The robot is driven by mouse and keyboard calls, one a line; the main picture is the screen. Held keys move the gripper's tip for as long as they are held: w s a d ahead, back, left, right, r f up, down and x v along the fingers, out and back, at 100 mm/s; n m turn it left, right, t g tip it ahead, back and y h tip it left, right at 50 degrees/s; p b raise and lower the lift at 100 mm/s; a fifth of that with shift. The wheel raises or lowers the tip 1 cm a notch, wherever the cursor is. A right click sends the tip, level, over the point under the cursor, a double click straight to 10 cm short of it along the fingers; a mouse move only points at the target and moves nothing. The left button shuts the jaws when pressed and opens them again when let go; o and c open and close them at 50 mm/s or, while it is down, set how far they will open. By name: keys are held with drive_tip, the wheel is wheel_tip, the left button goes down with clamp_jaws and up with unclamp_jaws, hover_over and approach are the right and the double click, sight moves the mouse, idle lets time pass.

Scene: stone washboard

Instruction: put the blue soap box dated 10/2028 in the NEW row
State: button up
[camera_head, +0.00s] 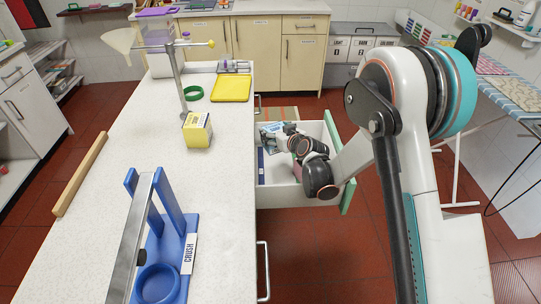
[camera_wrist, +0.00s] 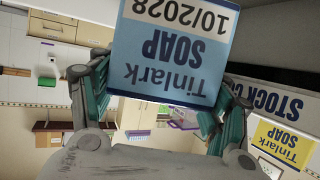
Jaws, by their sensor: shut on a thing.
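The blue soap box (camera_wrist: 172,58) fills the top middle of the wrist view, its "Tinlark SOAP" and "10/2028" print upside down in the picture. My gripper (camera_wrist: 160,95) is shut on it, one teal finger on each side. In the head view my gripper (camera_head: 276,137) is down at the open white drawer (camera_head: 327,155) to the right of the counter, and the box in it is hard to make out. I cannot tell whether the box touches the drawer. No NEW row label is readable in either view.
A yellow box (camera_head: 197,130) stands on the counter (camera_head: 105,235). Near it are a yellow tray (camera_head: 231,88), a green ring (camera_head: 193,93) and a metal stand. A blue "CRUSH" press (camera_head: 180,235) is in front. A sign starting "STOCK" (camera_wrist: 270,97) shows in the wrist view.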

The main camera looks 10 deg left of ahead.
sight(279, 152)
wheel_tip(279, 152, down, 9)
drive_tip(key=b, duration=0.2)
drive_tip(key=shift+r+b, duration=0.2)
drive_tip(key=shift+b, duration=0.1)
drive_tip(key=w+a+b, duration=0.1)
drive_tip(key=w+a, duration=0.1)
drive_tip(key=a, duration=0.1)
drive_tip(key=shift+w+a+f+b, duration=0.15)
drive_tip(key=shift+a+b, duration=0.1)
drive_tip(key=shift+b, duration=0.15)
drive_tip(key=shift+d+f+b, duration=0.15)
drive_tip(key=shift+f+b, duration=0.25)
drive_tip(key=shift+f, duration=0.15)
drive_tip(key=shift+r, duration=0.1)
drive_tip(key=o, duration=1.4)
drive_tip(key=shift+o, duration=0.2)
